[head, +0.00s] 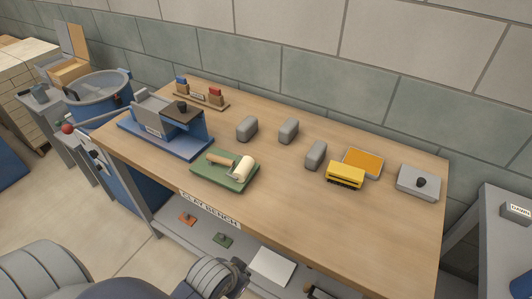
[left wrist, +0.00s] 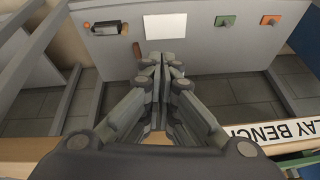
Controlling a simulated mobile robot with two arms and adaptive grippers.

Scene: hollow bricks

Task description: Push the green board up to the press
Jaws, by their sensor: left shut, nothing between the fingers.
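The green board (head: 238,184) lies flat on the bench near its front edge. A wooden-handled tool (head: 220,160) and a cream roll (head: 242,167) rest on it. The press (head: 160,118), grey on a blue base, stands just left of and behind the board. Their facing edges are very close; I cannot tell whether they touch. My left gripper (head: 243,272) is in front of the bench, nearer me than the board and not touching it. In the left wrist view its fingers (left wrist: 162,62) are closed together and empty, above the lower shelf. My right gripper is not in view.
Three grey hollow bricks (head: 288,131), a yellow item (head: 345,176), an orange-topped tray (head: 362,162) and a grey box (head: 418,182) stand behind and right. The front right of the bench is clear. The lower shelf (left wrist: 215,50) holds a white sheet (left wrist: 187,24) and small items.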

